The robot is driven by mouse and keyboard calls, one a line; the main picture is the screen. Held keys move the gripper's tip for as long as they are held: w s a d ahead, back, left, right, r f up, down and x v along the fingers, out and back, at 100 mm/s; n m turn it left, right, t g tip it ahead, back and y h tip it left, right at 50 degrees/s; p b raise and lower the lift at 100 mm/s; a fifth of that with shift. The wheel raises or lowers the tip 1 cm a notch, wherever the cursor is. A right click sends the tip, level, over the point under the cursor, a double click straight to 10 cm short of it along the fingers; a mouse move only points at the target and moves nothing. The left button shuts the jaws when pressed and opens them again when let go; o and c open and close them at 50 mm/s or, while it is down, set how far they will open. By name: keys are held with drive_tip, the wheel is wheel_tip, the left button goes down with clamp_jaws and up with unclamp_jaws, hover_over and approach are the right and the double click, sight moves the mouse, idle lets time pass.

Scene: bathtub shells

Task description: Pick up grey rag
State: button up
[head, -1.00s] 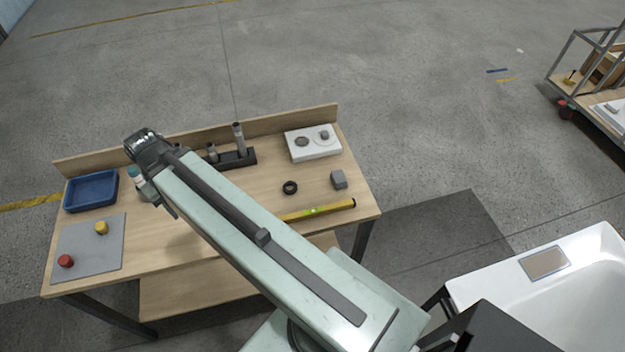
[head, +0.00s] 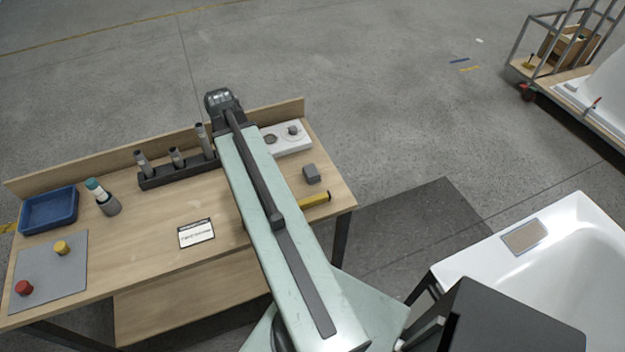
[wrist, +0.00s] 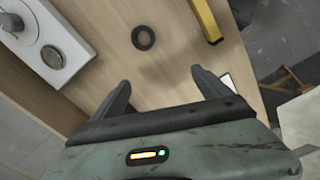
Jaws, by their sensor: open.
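No cloth that is clearly a rag shows. A flat grey mat (head: 38,277) lies at the table's left end. My gripper (wrist: 163,90) is open and empty in the wrist view, pointing down over the table. A black ring (wrist: 143,37) lies beyond its fingertips, not between them.
A white plate with round discs (head: 290,139) and a yellow level (head: 315,199) are near my arm. A dark rack (head: 177,173) holds upright tubes. A blue tray (head: 48,222), a cup with a bottle (head: 108,205) and a card (head: 196,233) stand left. A bathtub shell (head: 570,265) is right.

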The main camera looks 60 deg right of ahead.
drive_tip(key=s+d+f+n+b, duration=0.2)
drive_tip(key=s+d+f, duration=0.1)
drive_tip(key=s+d, duration=0.65)
drive_tip(key=n+b, duration=0.1)
drive_tip(key=n, duration=0.2)
hover_over(313, 170)
drive_tip(key=shift+d+f, duration=0.1)
drive_tip(key=shift+f, duration=0.5)
wheel_tip(313, 170, down, 8)
drive_tip(key=b, duration=0.8)
drive_tip(key=shift+r, duration=0.15)
drive_tip(key=c, duration=1.4)
drive_tip(key=shift+c, duration=0.2)
wheel_tip(313, 170, up, 10)
drive_tip(key=p, duration=1)
drive_tip(key=shift+r, duration=0.15)
